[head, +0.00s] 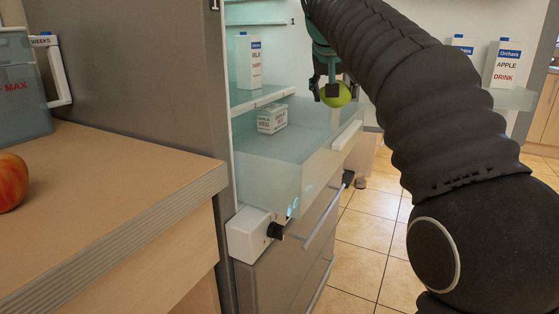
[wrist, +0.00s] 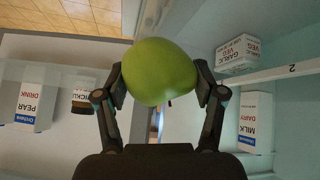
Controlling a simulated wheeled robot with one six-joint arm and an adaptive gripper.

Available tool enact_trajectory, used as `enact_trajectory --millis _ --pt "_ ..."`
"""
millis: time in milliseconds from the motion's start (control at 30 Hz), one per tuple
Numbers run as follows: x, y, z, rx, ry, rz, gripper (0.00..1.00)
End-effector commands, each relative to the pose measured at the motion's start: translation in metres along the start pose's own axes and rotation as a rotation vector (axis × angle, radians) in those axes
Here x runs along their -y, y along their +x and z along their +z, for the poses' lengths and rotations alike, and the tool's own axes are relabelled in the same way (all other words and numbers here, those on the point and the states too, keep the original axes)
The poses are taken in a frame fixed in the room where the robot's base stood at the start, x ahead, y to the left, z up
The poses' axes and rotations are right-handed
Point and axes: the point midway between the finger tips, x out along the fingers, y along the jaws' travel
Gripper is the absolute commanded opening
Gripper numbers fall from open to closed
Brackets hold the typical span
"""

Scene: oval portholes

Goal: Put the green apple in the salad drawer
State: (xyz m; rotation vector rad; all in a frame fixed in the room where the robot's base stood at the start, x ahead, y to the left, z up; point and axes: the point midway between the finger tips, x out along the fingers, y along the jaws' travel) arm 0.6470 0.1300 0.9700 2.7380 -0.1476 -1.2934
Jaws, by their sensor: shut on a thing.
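The green apple (head: 336,94) is held between the fingers of my gripper (head: 331,90), above the pulled-out salad drawer. In the wrist view the apple (wrist: 159,71) fills the space between both fingers of my gripper (wrist: 160,90), which press on its sides. The salad drawer (head: 270,170) is translucent, pale blue-green, and extends out of the open fridge under the shelves. A small white carton (head: 271,119) shows at the drawer's back left; the wrist view shows a garlic veg carton (wrist: 239,54). My arm covers part of the view right of the drawer.
A milk carton (head: 249,61) stands on the fridge shelf (head: 262,98) above the drawer's back. The fridge door at right holds drink cartons (head: 507,64). A wooden counter (head: 90,200) at left carries a red apple (head: 11,182) and a grey-blue jug (head: 22,85).

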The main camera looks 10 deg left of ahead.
Motion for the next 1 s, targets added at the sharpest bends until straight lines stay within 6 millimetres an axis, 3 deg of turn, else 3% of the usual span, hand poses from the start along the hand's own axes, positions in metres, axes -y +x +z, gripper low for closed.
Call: enact_trajectory --millis 33,100,300,500,1000 --pt "0.019 0.015 0.001 0.000 -0.007 -0.004 0.24" --pt "0.037 0.025 -0.001 -0.003 -0.008 -0.004 0.24" --pt "0.064 0.043 0.002 -0.008 -0.010 -0.007 0.24" --pt "0.070 0.069 0.023 -0.007 -0.011 -0.006 0.24" --pt "0.079 0.111 0.058 -0.007 -0.011 -0.008 0.24"
